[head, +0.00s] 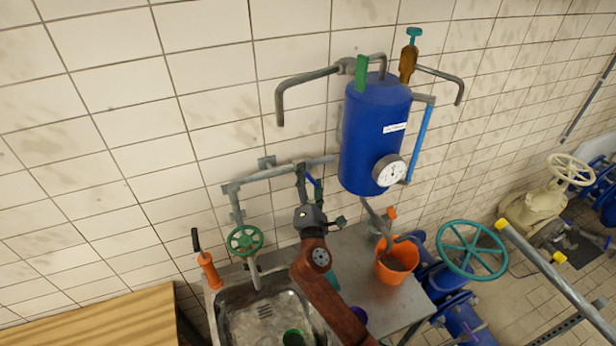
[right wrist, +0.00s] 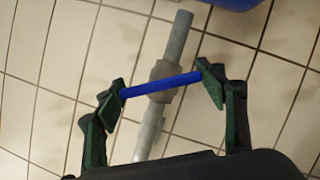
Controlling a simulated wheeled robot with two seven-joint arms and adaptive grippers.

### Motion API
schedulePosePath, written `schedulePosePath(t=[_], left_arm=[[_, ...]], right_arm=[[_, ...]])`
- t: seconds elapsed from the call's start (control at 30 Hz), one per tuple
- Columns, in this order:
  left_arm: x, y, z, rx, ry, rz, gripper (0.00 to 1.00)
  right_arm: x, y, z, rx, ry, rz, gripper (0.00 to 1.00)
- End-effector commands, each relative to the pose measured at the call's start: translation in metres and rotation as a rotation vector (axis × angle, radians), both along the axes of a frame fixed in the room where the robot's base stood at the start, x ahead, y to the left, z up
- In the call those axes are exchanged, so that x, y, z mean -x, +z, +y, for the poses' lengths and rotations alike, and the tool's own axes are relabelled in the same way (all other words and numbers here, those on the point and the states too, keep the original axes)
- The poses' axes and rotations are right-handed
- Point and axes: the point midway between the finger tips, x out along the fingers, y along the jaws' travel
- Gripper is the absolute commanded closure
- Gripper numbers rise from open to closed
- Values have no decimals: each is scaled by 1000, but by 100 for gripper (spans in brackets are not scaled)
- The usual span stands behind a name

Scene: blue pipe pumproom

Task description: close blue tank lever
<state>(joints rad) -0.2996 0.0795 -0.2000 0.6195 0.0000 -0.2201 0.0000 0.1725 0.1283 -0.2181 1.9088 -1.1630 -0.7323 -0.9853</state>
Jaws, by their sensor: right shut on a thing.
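The blue tank (head: 372,140) hangs on the tiled wall with a round gauge low on its front. Below it to the left, the blue lever (head: 319,193) sits on a grey pipe; most of it is hidden by my right gripper (head: 308,185). In the right wrist view, the blue lever (right wrist: 150,87) lies across the grey pipe (right wrist: 176,38), tilted a little. My right gripper (right wrist: 164,84) is shut on it, with a green-padded finger at each end of the lever. My left gripper is not in view.
Below are a metal sink (head: 262,318), a green handwheel (head: 244,240) and an orange bucket (head: 397,263) on the counter. A teal handwheel (head: 472,249) stands at the right. Grey pipes (head: 270,174) run along the wall; the tiles at upper left are clear.

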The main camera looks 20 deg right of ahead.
Motion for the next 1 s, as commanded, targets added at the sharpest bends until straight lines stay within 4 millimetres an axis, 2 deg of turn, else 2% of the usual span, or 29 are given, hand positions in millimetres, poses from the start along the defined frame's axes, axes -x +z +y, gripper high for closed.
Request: schedulePosePath(t=[0.2, 0.5, 1.0], left_arm=[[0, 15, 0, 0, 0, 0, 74], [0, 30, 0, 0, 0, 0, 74], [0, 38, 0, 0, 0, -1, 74]], right_arm=[[0, 2, 0, -200, -2, -10, 60], [0, 2, 0, -399, -1, -22, 60], [0, 0, 0, -512, -1, -29, 60]])
